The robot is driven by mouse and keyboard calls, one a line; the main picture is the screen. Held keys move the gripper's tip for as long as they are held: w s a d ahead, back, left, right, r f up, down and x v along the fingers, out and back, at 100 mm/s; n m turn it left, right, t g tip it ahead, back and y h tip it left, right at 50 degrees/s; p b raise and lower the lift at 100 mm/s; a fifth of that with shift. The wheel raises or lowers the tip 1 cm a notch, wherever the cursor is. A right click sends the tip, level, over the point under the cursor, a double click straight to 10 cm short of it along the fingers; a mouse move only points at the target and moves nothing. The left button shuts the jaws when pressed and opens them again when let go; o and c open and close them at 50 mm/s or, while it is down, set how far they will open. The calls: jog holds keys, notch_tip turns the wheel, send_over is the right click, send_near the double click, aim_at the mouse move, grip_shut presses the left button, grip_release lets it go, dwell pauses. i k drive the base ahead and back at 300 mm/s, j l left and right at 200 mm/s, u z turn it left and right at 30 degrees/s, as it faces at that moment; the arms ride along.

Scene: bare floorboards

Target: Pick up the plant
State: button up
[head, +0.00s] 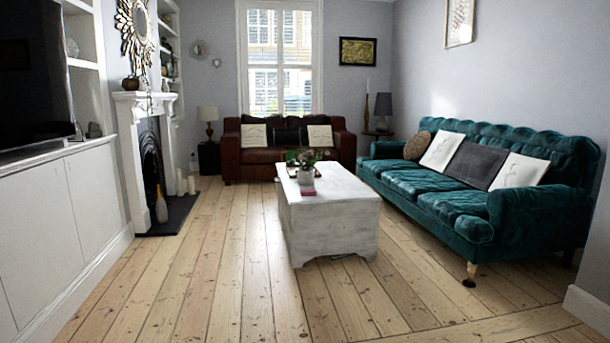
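A small green potted plant (307,160) stands upright on top of a white wooden chest-like table (331,240) in the middle of the room. Its pot (306,177) is light grey or whitish. A small pink or red object (308,191) lies just in front of the pot. A dark tray, partly hidden, seems to lie behind the plant. My gripper is not in view.
A green sofa (437,189) stands to the right of the table, a dark red sofa (247,166) at the back. A fireplace (150,160) and white cabinets (45,225) line the left. Bare floorboards (215,270) are clear in front and left of the table.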

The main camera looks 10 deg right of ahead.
aim_at(306, 175)
jog(key=u, duration=0.2)
jog(key=i, duration=0.8)
jog(key=i+u, duration=0.15)
jog(key=i, duration=1.4)
jog(key=i+u, duration=0.15)
jog(key=i, duration=0.65)
jog(key=i+l, duration=0.2)
jog(key=i, duration=0.55)
jog(key=i+j+z, duration=0.15)
jog(key=i, duration=0.4)
jog(key=i+j+z, duration=0.1)
jog(key=i, duration=0.4)
jog(key=i+j+z, duration=0.15)
jog(key=i, duration=0.35)
jog(key=i+j+z, duration=0.1)
jog(key=i+j, duration=0.15)
jog(key=i, duration=0.3)
jog(key=i+l+z, duration=0.15)
jog(key=z, duration=0.3)
jog(key=i+z, duration=0.2)
jog(key=z, duration=0.25)
jog(key=i+z, duration=0.2)
jog(key=z, duration=0.25)
jog(key=i+z, duration=0.2)
jog(key=z, duration=0.25)
jog(key=k+l, duration=0.15)
jog(key=l, duration=0.1)
